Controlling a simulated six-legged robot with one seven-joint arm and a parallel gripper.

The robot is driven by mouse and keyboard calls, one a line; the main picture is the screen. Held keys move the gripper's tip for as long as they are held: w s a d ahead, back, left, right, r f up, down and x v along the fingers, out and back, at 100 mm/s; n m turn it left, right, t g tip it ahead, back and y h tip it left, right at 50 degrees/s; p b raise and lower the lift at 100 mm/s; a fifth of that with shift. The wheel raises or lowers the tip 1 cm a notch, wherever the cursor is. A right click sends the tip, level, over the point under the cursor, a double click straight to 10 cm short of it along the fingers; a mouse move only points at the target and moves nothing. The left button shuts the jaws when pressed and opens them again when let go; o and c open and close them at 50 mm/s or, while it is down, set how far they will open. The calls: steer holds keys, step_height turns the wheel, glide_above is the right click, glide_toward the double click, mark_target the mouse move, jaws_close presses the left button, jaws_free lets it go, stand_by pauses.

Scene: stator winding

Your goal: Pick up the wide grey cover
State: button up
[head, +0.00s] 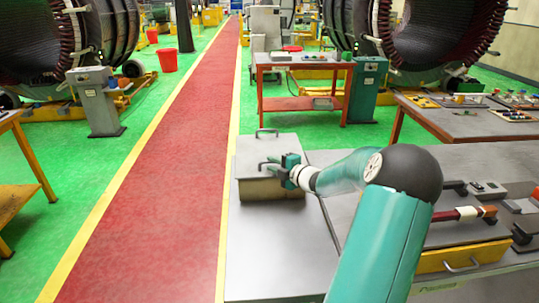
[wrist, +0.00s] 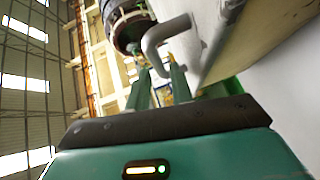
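My gripper reaches in from the right at the near side of the cover, fingers pointing left. In the wrist view the two green fingers (wrist: 159,86) stand apart. A bent grey handle (wrist: 152,42) shows at their tips, one end reaching down between them. I cannot tell whether they touch it.
The box (head: 262,190) stands on the left end of the bench (head: 270,250). Tools and a yellow drawer (head: 463,258) are at the right. A red-framed table (head: 300,62) is beyond. The red walkway (head: 165,170) on the left is clear.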

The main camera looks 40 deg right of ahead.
mark_target(269, 162)
steer(key=w, duration=0.3)
steer(key=shift+w+d+f, duration=0.1)
steer(key=shift+f, duration=0.15)
jaws_close()
stand_by(1.0)
steer(key=shift+r, duration=0.15)
